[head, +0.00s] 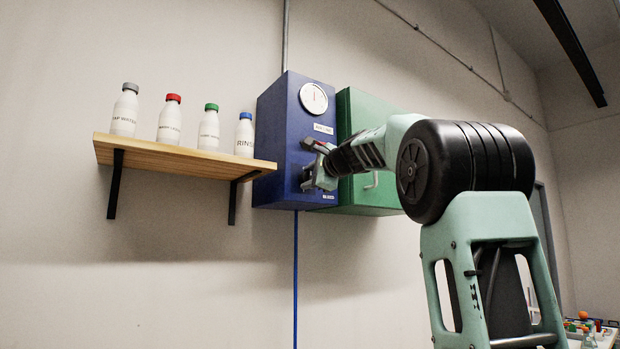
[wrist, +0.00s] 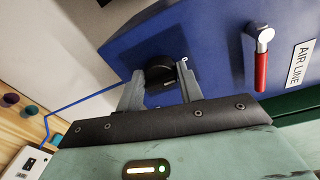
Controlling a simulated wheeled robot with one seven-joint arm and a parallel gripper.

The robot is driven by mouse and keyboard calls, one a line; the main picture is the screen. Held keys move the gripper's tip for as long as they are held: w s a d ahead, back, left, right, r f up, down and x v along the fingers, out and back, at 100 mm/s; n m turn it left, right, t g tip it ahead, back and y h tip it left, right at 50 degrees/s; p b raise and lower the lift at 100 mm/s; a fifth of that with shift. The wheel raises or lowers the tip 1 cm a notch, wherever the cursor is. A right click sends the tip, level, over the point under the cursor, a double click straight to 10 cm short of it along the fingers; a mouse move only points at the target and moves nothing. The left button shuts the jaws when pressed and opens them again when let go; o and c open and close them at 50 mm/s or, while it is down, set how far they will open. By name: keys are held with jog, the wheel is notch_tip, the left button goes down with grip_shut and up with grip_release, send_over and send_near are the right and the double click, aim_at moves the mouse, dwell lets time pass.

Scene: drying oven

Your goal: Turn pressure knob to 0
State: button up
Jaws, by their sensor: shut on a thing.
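The blue box (head: 275,140) hangs on the wall and carries a round white gauge (head: 313,98) on its front. The gauge reading is too small to tell. A black knob (wrist: 157,66) on the blue box face shows in the wrist view, between the fingers of my gripper (wrist: 162,80). My gripper is shut on this knob, with one finger on each side. The knob's markings are not readable. In the head view my gripper (head: 318,170) is at the lower front of the box and hides the knob.
A red-handled valve (wrist: 261,70) beside an AIR LINE label (wrist: 300,63) is close to the gripper. A green box (head: 368,120) adjoins on the right. A wooden shelf (head: 180,156) with several bottles, including a red-capped one (head: 170,120), stands on the left.

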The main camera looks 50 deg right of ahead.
jog(key=shift+r, duration=0.2)
jog(key=o, duration=0.9)
jog(key=shift+o, duration=0.2)
jog(key=shift+f, duration=0.1)
jog(key=shift+s, duration=0.15)
jog(key=b+v, duration=0.4)
jog(key=v, duration=1.3)
